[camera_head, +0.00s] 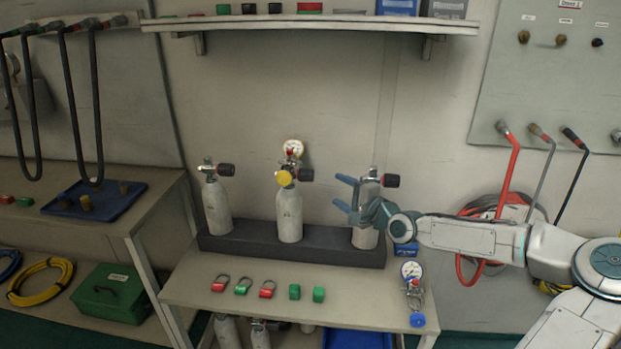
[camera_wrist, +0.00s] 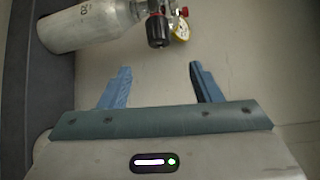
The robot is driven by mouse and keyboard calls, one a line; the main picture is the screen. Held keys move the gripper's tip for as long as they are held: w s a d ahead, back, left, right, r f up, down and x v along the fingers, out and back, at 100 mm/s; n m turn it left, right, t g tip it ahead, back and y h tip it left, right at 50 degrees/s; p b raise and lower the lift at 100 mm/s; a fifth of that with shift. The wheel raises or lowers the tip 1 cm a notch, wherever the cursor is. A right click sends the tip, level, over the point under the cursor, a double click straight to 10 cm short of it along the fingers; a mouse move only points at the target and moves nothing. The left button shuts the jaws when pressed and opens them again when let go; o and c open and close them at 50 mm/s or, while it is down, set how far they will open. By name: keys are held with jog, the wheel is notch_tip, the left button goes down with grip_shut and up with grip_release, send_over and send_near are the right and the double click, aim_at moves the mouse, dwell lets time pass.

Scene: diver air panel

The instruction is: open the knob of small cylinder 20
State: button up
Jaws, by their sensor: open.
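Three small grey cylinders stand upright in a dark rack: a left one (camera_head: 217,208), a middle one (camera_head: 289,212) and a right one (camera_head: 361,238). Their numbers are too small to read in the head view. The middle one bears a gauge (camera_head: 292,147), a yellow cap (camera_head: 284,178) and a black-and-red knob (camera_head: 307,175). My gripper (camera_head: 345,193) is open and empty, in front of the right cylinder, its fingers pointing left toward the middle one. In the wrist view, a cylinder (camera_wrist: 85,27) with a partly legible mark and a black knob (camera_wrist: 157,30) lies beyond my fingertips (camera_wrist: 159,68), apart from them.
The rack (camera_head: 240,240) stands at the back of a bench (camera_head: 200,290). Several red and green tags (camera_head: 267,289) and a gauge with a blue fitting (camera_head: 412,272) lie in front. A shelf (camera_head: 310,24) hangs above. Red hose (camera_head: 508,175) hangs right.

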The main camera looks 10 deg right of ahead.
aim_at(311, 176)
jog(key=x, duration=1.3)
jog(key=shift+w+a+f, duration=0.15)
jog(key=shift+f, duration=0.1)
jog(key=c, duration=1)
